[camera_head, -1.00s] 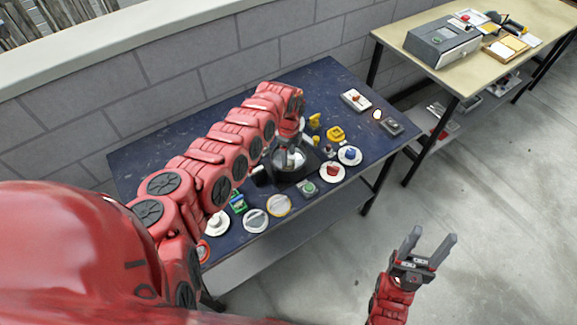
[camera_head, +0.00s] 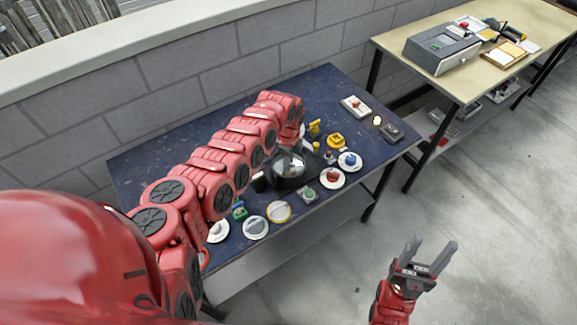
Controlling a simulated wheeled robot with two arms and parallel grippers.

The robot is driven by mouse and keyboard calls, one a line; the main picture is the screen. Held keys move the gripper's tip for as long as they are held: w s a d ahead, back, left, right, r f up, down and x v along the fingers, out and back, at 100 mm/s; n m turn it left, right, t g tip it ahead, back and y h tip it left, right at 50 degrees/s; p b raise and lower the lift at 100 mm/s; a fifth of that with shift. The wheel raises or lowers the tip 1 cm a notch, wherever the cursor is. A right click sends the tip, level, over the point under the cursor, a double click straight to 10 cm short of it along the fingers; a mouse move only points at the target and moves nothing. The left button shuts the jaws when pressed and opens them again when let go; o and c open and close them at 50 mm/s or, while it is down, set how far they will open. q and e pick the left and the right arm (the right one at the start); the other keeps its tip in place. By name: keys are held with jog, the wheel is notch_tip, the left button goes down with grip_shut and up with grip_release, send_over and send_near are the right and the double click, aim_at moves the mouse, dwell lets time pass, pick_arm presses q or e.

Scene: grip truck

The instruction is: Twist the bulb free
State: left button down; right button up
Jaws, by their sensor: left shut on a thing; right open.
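A shiny, round, silvery lamp (camera_head: 288,164) with a black housing stands on the dark blue table. My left gripper (camera_head: 292,146) reaches down to it from above and is shut. My own wrist mostly hides the fingertips and the bulb between them, so I cannot see how far the bulb sits in its socket. My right gripper (camera_head: 430,258) is open and empty, with its fingers pointing up, out over the floor to the right of the table.
The blue table (camera_head: 150,155) carries several dials and switches on its front and right, including a yellow part (camera_head: 336,140), a white plate with a red knob (camera_head: 332,178) and a small glowing light (camera_head: 377,120). A beige table (camera_head: 545,25) holds a grey box (camera_head: 440,48). Floor at right is clear.

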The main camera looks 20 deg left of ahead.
pick_arm(q)
jog(key=n+p, duration=0.1)
jog(key=n, duration=0.2)
jog(key=shift+n, duration=2.3)
jog(key=shift+f+n+b, duration=0.15)
jog(key=shift+n+b, duration=0.55)
jog(key=shift+n, duration=0.5)
jog(key=n+b, duration=0.2)
jog(key=n, duration=0.1)
jog(key=shift+n+b, duration=0.3)
jog(key=shift+n, duration=0.5)
jog(key=c, duration=0.8)
grip_release()
